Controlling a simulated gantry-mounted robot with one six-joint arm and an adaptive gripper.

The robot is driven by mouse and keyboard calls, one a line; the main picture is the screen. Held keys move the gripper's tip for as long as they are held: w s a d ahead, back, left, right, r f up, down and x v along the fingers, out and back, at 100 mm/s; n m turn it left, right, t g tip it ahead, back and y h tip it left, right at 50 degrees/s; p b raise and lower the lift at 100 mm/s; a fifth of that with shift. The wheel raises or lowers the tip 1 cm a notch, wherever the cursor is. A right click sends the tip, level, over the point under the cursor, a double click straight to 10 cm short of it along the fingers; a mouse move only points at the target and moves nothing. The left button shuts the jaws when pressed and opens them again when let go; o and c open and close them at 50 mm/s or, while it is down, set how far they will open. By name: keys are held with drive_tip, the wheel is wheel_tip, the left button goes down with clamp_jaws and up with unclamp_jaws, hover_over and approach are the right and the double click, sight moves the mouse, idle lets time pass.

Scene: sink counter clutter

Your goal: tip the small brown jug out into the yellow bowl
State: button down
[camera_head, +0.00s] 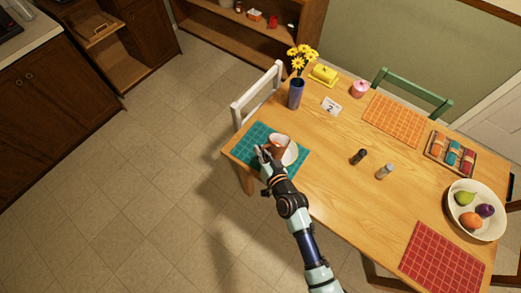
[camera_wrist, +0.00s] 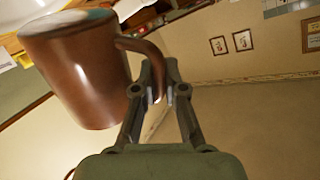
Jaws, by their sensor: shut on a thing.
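The small brown jug (camera_head: 279,143) is held over the left end of the table. In the wrist view the jug (camera_wrist: 78,72) shows large at upper left, its handle running toward my fingers. My gripper (camera_wrist: 159,78) is shut on the handle; it also shows in the head view (camera_head: 264,153). I cannot tell exactly how far the jug is tilted, and its inside is hidden. A pale round dish (camera_head: 291,155) lies beside and partly behind the jug on the teal mat. It looks whitish, so I cannot tell whether it is the yellow bowl.
The teal placemat (camera_head: 261,131) lies at the table's left corner, near a white chair (camera_head: 256,97). A flower vase (camera_head: 296,93), yellow butter dish (camera_head: 323,75) and number card (camera_head: 331,106) stand behind. A cream fruit bowl (camera_head: 463,229) is far right.

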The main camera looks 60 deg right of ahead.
drive_tip(key=shift+r+p, duration=0.4)
drive_tip(key=shift+d+r+m+y+p, duration=0.25)
drive_tip(key=shift+r+m+y+p, duration=0.35)
drive_tip(key=shift+p, duration=0.65)
